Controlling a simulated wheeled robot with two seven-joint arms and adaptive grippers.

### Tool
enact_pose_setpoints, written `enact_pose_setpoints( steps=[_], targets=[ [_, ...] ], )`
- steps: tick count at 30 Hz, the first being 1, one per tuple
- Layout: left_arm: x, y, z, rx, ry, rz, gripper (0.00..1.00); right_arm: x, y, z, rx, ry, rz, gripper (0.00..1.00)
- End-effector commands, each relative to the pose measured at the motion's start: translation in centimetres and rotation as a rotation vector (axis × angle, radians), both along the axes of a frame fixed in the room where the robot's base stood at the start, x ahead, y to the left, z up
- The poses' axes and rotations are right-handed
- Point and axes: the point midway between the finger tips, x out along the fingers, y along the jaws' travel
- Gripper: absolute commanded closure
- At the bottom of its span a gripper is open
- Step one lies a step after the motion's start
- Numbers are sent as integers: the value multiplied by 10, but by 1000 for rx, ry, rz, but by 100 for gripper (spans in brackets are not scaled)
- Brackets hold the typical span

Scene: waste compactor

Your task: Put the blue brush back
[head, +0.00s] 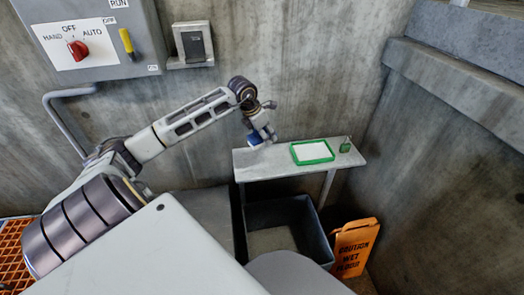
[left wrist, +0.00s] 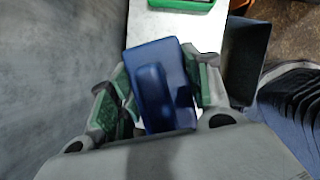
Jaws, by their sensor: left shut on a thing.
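My left gripper (head: 262,136) is over the left end of a narrow grey shelf (head: 262,164) by the wall. It is shut on the blue brush (left wrist: 160,85), which sits between the green finger pads in the left wrist view. In the head view only a small blue part of the brush (head: 254,139) shows below the gripper. I cannot tell whether the brush touches the shelf. A green-rimmed white tray (head: 312,161) lies on the shelf to the right of the gripper. My right gripper is not in view.
A small green item (head: 345,147) stands at the shelf's right end. A dark open bin (head: 288,215) is under the shelf. An orange caution sign (head: 354,247) stands right of it. A control box (head: 95,40) hangs on the wall at upper left.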

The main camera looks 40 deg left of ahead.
Motion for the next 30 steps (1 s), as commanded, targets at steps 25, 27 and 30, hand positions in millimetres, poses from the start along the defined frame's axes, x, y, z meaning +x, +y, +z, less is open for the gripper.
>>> enact_pose_setpoints(
  steps=[25, 27, 30],
  targets=[
    [0, 0, -63, 0, -1, 0, 77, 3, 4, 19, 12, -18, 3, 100],
    [0, 0, -62, 0, -1, 0, 77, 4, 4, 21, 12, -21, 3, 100],
    [0, 0, -62, 0, -1, 0, 77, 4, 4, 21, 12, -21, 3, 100]
  ],
)
